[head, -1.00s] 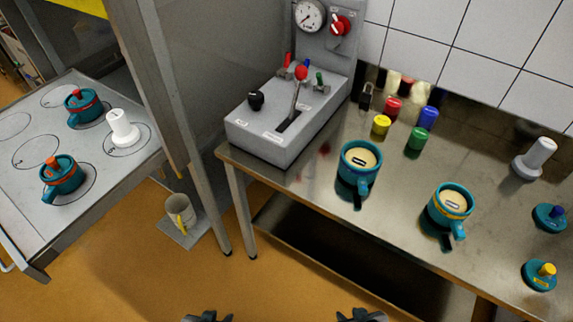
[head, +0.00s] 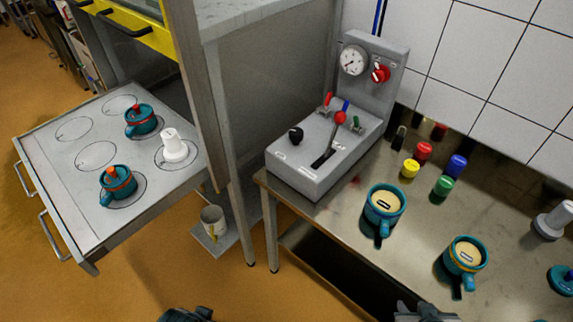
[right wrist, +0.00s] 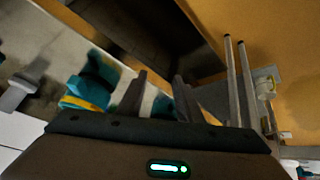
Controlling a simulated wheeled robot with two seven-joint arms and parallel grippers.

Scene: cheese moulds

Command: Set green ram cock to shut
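The green ram cock (head: 356,124) is a small green-handled tap on top of the grey press console (head: 305,181), right of the red-knobbed lever (head: 339,119). Its handle looks roughly upright, but it is too small to tell its setting. A red-handled cock (head: 326,100) and a blue-handled one (head: 345,106) sit to its left. My right gripper (head: 424,313) is at the bottom edge, well away from the console. In the right wrist view its fingers (right wrist: 158,88) are apart with nothing between them. My left gripper (head: 187,314) is barely in view at the bottom edge.
Two teal moulds (head: 383,208) (head: 464,256) stand on the steel table (head: 410,250) right of the console. Red, yellow, blue and green cylinders (head: 443,186) stand behind them. The console carries a gauge (head: 354,60) and red knob (head: 380,73).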

